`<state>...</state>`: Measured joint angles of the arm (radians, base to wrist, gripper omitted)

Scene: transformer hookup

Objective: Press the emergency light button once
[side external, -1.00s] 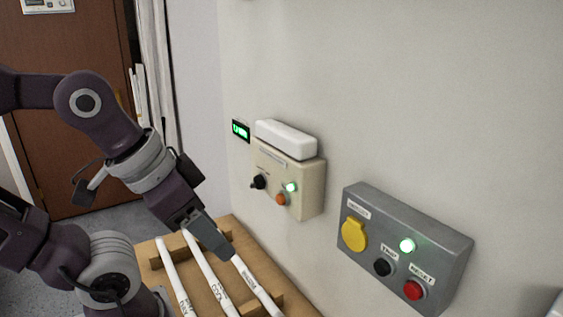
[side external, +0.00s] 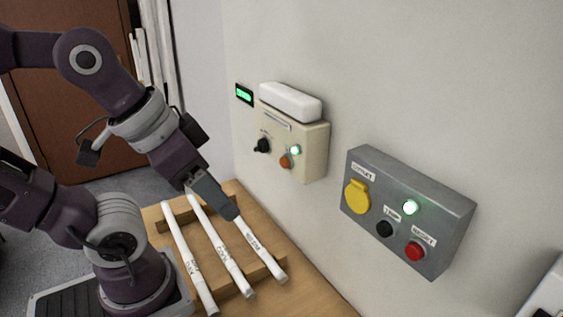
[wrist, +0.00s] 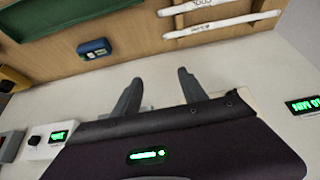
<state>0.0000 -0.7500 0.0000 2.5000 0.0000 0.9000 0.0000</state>
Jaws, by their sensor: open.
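A beige wall box (side external: 312,150) with a white lamp-like bar (side external: 290,100) on top carries a black knob (side external: 262,145), an orange button (side external: 285,161) and a lit green light (side external: 295,150). Its labels are too small to read. My gripper (side external: 230,208) is below and left of this box, over the white rods and apart from the button. In the wrist view my gripper's two fingers (wrist: 158,90) are spread with nothing between them. The orange button does not show in the wrist view.
A grey wall box (side external: 447,215) has a yellow cover, a lit green light, a black button and a red button. White rods (side external: 220,257) lie on a wooden rack. A green display (side external: 244,94) is beside the beige box. A blue device (wrist: 95,48) shows in the wrist view.

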